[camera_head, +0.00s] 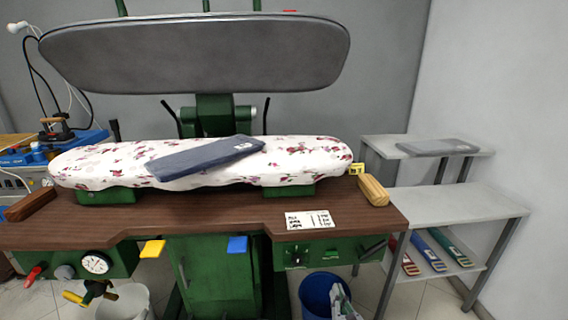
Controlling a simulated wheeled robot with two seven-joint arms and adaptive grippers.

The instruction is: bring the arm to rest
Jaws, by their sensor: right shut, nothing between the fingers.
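My right gripper (338,289) shows at the bottom edge, right of centre, low in front of the press table. Its fingers are shut and hold nothing. It overlaps a blue bucket (313,299) in the picture and is well below the tabletop. My left gripper is not in view. A folded dark blue garment (205,157) lies slantwise on the floral-covered pressing board (100,164), apart from my gripper.
The press's grey upper plate (200,58) is raised. The wooden table (230,210) bears a wooden block (373,190) and a printed card (311,220). Grey shelves (450,206) stand at right, a white bucket (126,303) at lower left. Floor shows between table and shelves.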

